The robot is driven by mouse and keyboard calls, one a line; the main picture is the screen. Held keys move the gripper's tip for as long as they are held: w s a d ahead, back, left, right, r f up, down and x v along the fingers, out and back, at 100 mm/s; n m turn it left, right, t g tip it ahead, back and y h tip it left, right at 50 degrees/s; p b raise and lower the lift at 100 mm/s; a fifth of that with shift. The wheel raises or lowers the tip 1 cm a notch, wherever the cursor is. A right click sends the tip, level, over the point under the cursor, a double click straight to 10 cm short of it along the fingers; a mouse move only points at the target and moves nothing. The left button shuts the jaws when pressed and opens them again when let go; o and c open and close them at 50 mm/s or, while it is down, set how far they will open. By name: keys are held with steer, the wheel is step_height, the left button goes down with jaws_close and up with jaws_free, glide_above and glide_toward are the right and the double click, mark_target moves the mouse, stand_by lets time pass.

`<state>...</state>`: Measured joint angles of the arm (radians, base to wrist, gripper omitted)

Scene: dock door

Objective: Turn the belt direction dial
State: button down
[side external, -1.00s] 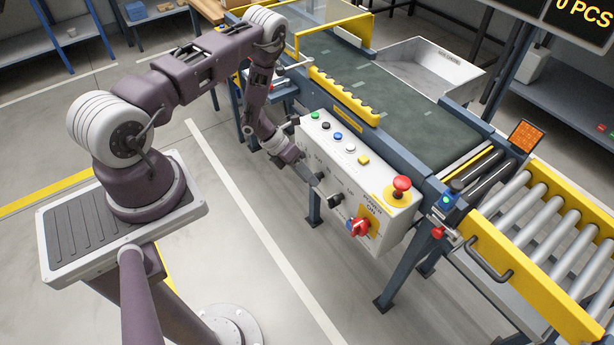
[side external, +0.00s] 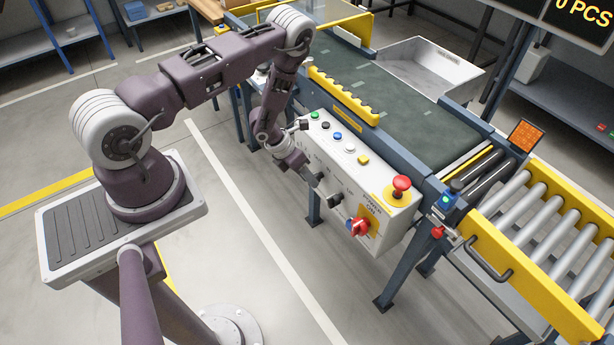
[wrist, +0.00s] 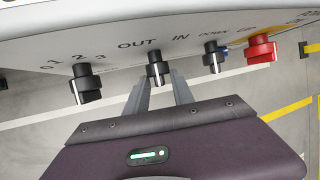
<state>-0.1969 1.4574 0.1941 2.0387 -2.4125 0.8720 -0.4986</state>
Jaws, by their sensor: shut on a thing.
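The belt direction dial (wrist: 155,66) is a small black knob with a white mark, labelled OUT and IN, in the upper middle of the wrist view. My gripper (wrist: 158,80) is shut on it, with one grey finger on each side of the knob. In the side external view my gripper (side external: 316,174) reaches the front of the white control box (side external: 378,212). The white mark looks roughly upright in the wrist view.
A black 0-1-2-3 dial (wrist: 85,84) is left of my fingers. A DOWN/UP dial (wrist: 214,58) and a red power switch (wrist: 261,48) are to the right. Buttons and a red emergency stop (side external: 401,184) sit on top of the box. Open floor lies in front.

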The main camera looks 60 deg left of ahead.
steer(key=y, duration=0.2)
steer(key=d+m+y, duration=0.1)
steer(key=y, duration=0.2)
steer(key=shift+d+m+y, duration=0.1)
steer(key=shift+m+y, duration=0.2)
steer(key=shift+y, duration=1.5)
steer(key=shift+d+f+y, duration=0.1)
steer(key=shift+y, duration=0.2)
steer(key=shift+s, duration=0.1)
steer(key=c, duration=1.5)
jaws_free()
steer(key=shift+o, duration=0.2)
step_height(320, 180, up, 11)
steer(key=s+d, duration=0.2)
steer(key=shift+d, duration=0.15)
steer(key=shift+w, duration=0.1)
